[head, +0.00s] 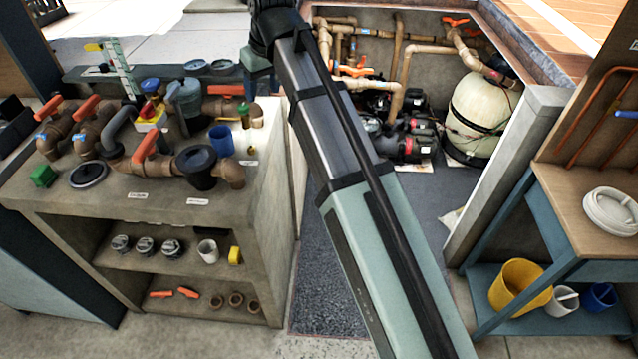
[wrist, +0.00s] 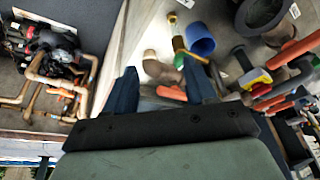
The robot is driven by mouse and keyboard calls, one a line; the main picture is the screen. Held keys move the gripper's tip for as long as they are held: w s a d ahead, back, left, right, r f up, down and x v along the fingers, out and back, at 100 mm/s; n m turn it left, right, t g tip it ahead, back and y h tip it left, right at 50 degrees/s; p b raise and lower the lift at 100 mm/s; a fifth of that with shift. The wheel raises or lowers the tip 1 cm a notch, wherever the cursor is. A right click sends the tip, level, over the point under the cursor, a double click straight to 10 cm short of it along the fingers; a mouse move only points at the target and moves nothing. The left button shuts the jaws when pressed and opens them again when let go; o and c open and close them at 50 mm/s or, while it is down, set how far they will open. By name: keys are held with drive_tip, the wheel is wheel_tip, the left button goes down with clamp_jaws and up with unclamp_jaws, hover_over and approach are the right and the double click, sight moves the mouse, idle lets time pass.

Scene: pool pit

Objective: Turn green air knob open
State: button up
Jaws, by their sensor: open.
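A small brass fitting with a green top (head: 244,110), likely the green air knob, stands on the counter beside a blue cup (head: 221,140). In the wrist view a brass and green piece (wrist: 181,46) shows next to the blue cup (wrist: 200,38), just beyond the right fingertip. My gripper (wrist: 160,66) is open, with its two dark blue fingers apart and nothing clearly held between them. In the head view my gripper (head: 262,82) is partly hidden by my arm, above the back right of the counter. The knob's turn position is too small to tell.
Brown pipes with orange-handled valves (head: 150,148) crowd the counter (head: 215,203). A green block (head: 42,175) sits at its left front. A pit with pipes, pumps and a cream tank (head: 478,115) lies beyond. A wooden bench (head: 560,195) stands at right.

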drive_tip(key=d+f+m+g, duration=0.1)
drive_tip(key=d+f, duration=0.3)
drive_tip(key=f, duration=0.6)
drive_tip(key=d+f+m+h, duration=0.1)
drive_tip(key=d+f, duration=0.3)
drive_tip(key=f, duration=0.7)
drive_tip(key=d+f+g, duration=0.1)
drive_tip(key=d+f, duration=0.3)
drive_tip(key=f, duration=0.6)
drive_tip(key=shift+w+d+f+m+g+h, duration=0.2)
drive_tip(key=shift+f+m+g+h, duration=0.1)
drive_tip(key=shift+m+h, duration=0.1)
